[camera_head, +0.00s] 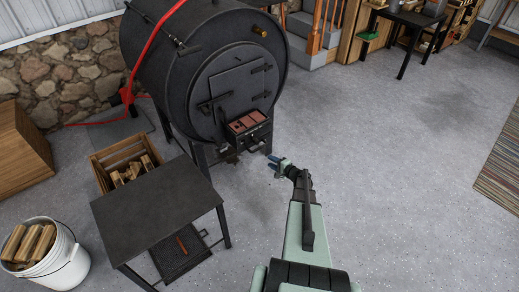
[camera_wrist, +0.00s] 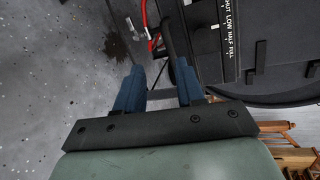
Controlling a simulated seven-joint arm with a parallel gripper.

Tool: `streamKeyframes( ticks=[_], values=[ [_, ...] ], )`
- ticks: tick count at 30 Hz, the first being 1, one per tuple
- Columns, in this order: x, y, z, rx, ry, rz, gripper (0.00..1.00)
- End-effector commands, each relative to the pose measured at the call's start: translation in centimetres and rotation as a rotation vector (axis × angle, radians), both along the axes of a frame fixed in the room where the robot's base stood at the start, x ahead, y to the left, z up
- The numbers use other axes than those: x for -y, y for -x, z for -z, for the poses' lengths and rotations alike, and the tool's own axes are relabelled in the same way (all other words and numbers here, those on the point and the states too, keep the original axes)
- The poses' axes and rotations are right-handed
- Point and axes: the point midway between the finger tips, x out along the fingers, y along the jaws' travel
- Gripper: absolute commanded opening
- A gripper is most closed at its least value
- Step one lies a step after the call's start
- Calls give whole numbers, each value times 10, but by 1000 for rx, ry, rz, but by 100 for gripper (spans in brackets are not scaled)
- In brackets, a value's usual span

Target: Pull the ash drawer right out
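The black barrel stove (camera_head: 205,75) stands at the top centre of the head view. A small dark box with reddish panels on top (camera_head: 246,122) juts from its lower front. What looks like the ash drawer's front and handle (camera_head: 256,146) is just below those panels; it is small and dark, so how far out it sits is unclear. My gripper (camera_head: 273,160) is just right of and below it, apart from it as far as I can tell. In the wrist view my two blue fingers (camera_wrist: 160,82) are spread with nothing gripped between them. The stove's lettered dark plate (camera_wrist: 232,35) is to their right.
A black table (camera_head: 160,205) stands left of my arm, with a grate tray (camera_head: 182,258) below. A crate of firewood (camera_head: 125,165) and a white bucket of logs (camera_head: 45,255) are further left. The floor to the right (camera_head: 400,170) is clear.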

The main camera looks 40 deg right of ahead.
Motion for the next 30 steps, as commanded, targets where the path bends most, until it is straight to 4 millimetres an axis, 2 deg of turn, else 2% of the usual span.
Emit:
streamKeyframes(
  ticks=[6, 13, 17, 30],
  values=[
    [20, -3, -9, 51, 80, 85, 38],
    [22, -4, -6, 45, 170, 72, 38],
    [22, -12, -4, 46, 181, 68, 38],
    [22, -82, 12, 45, 179, 66, 38]
  ],
)
